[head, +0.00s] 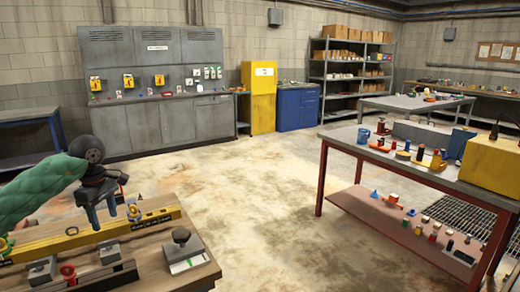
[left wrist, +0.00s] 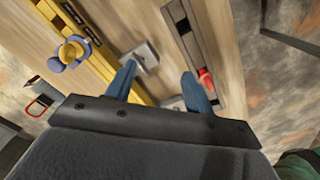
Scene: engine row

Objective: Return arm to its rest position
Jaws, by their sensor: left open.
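My left arm, in a green sleeve (head: 40,188), reaches in from the left in the head view. Its gripper (head: 103,218) points down above the wooden bench at the lower left (head: 190,268). In the left wrist view the two blue fingers of this gripper (left wrist: 160,88) stand apart with nothing held between them. The bench top lies below them, with a metal block (left wrist: 145,55) just beyond the fingertips. My right gripper is in neither view.
A red-legged table (head: 322,180) with several parts stands at the right. Grey cabinets (head: 150,125) line the back wall. The floor between is clear.

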